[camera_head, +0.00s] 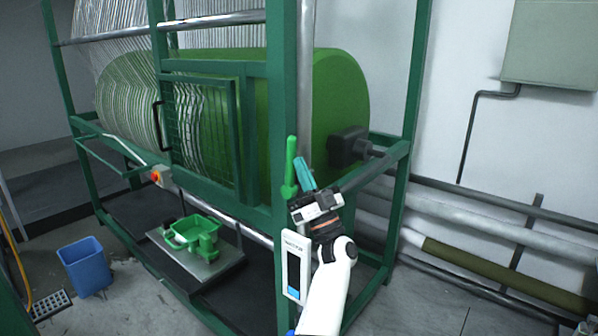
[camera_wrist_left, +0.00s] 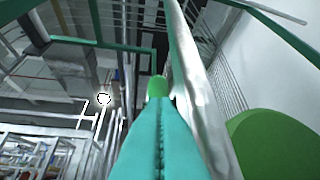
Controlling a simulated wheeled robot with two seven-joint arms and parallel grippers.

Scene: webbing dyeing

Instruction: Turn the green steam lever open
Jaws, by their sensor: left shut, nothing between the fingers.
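The bright green steam lever (camera_head: 290,165) stands nearly upright in front of the dark green frame post, beside a silver vertical pipe (camera_head: 305,70). My left gripper (camera_head: 300,161) has teal fingers, which are shut together with nothing between them. In the head view it is just right of the lever; whether it touches the lever I cannot tell. In the left wrist view the closed fingers (camera_wrist_left: 158,112) point upward, with a rounded green end, likely the lever's (camera_wrist_left: 157,87), just beyond their tips. My right gripper is not in view.
The green machine frame (camera_head: 423,70) surrounds a large green drum (camera_head: 340,95) wound with webbing. A green tub (camera_head: 195,232) sits on a metal plate low inside. A blue bin (camera_head: 84,266) stands on the floor at left. Pipes (camera_head: 480,200) run along the right wall.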

